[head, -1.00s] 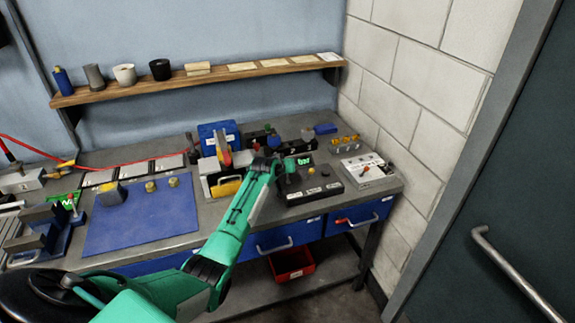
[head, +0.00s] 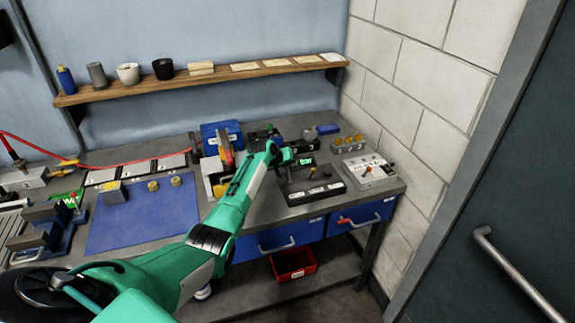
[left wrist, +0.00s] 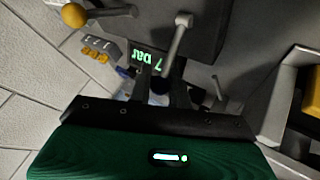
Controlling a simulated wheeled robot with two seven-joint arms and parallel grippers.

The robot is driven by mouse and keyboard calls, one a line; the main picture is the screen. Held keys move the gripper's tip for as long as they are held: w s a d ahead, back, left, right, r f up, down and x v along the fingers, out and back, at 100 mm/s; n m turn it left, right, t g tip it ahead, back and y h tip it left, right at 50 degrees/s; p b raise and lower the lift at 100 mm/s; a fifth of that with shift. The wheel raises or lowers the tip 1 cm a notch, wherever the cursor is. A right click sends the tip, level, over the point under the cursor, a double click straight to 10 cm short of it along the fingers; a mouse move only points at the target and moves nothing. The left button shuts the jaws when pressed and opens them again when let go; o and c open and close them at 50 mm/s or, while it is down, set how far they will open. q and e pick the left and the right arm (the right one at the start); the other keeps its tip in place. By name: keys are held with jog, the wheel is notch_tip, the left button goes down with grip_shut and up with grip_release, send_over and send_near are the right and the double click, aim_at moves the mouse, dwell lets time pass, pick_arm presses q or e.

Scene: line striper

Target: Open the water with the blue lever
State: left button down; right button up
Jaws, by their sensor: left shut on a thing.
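My left gripper (head: 286,153) reaches over the back right of the bench, just beyond the black control box with its knobs (head: 312,190). In the left wrist view its dark fingers (left wrist: 160,96) are shut on a dark blue knob, which I take for the blue lever (left wrist: 158,86). Only a little of the lever shows between the fingers, and the hand hides it in the head view. A green display (head: 303,162) sits close by and reads 7 bar, upside down, in the left wrist view (left wrist: 147,62). My right gripper is not in view.
A grey box with a red-tipped lever (head: 367,172) stands to the right. A blue box (head: 220,137) and a yellow-handled device (head: 217,168) stand left of the hand. A blue mat (head: 140,225) covers the left bench. The wall (head: 420,100) is at the right.

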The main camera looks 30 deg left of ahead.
pick_arm(q)
jog(key=c, duration=1.3)
grip_release()
jog(key=shift+a, duration=0.1)
jog(key=shift+c, duration=0.2)
jog(key=d+b+v, duration=0.1)
jog(key=b+v, duration=0.2)
jog(key=v, duration=1)
jog(key=shift+s+a+r, duration=0.25)
jog(key=shift+a, duration=0.2)
